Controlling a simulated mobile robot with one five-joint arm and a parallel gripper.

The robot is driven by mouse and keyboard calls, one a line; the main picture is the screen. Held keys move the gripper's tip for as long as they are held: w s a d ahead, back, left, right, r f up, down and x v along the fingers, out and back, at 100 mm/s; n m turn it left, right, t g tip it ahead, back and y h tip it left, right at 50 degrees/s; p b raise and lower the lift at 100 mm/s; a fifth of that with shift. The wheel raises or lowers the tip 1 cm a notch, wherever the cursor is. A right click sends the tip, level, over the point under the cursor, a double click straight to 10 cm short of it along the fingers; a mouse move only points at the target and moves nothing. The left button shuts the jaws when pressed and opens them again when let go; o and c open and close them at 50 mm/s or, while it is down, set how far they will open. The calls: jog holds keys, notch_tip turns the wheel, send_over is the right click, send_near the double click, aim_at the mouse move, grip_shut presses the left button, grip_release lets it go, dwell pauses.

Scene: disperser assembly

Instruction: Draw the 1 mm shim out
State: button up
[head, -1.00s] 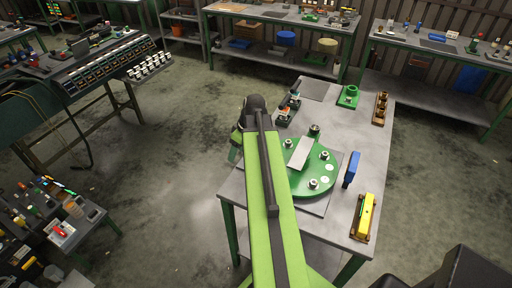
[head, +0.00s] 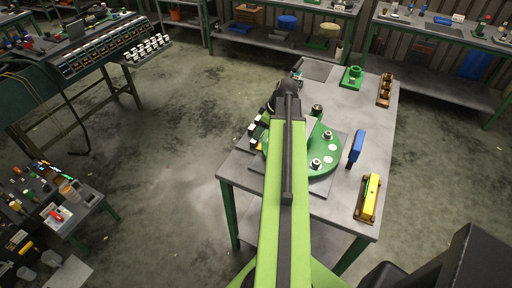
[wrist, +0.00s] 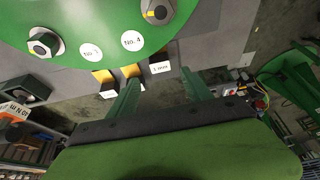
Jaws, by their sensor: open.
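The 1 mm shim's white tag (wrist: 160,67), printed "1 mm", sticks out below the edge of the green disc (wrist: 75,20) in the wrist view. The shim's dark part runs up from the tag. My gripper (wrist: 160,77) is open; its two dark green fingers stand on either side of this tag in the picture, with nothing held. I cannot tell how far the fingertips are from the tag in depth. Two yellow-and-black shims (wrist: 132,71) with white tags sit to its left. In the head view the green disc (head: 328,158) shows partly behind my arm, and my gripper is hidden.
Hex nuts (wrist: 43,43) and round labels (wrist: 131,41) are on the disc. On the table (head: 350,115) stand a blue block (head: 356,148), a yellow tool (head: 368,195), a green fixture (head: 351,78) and a brown holder (head: 384,88).

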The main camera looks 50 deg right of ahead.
aim_at(258, 144)
jog(key=b+x, duration=0.5)
jog(key=x, duration=0.2)
jog(key=shift+c, duration=0.5)
grip_shut()
dwell(0.7)
